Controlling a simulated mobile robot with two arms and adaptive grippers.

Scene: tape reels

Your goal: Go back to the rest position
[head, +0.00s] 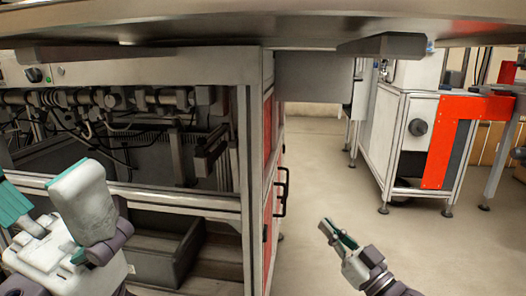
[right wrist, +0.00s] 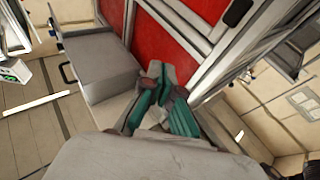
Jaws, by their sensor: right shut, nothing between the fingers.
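My right gripper (head: 331,234) hangs low over the open floor, right of the machine frame. Its teal and grey fingers are together with nothing between them; they also show in the right wrist view (right wrist: 158,92). Parts of my left arm (head: 85,210) fill the lower left corner of the head view, with white, grey, purple and teal pieces. They are partly cut off by the picture's edge, and the state of the left fingers cannot be made out. No tape reel is visible.
A metal machine frame (head: 244,180) with red side panels and a black handle (head: 281,192) stands left of my right gripper. A tabletop (head: 270,24) crosses above. A white cabinet with an orange-red bracket (head: 440,145) stands at right. The floor (head: 318,165) between is clear.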

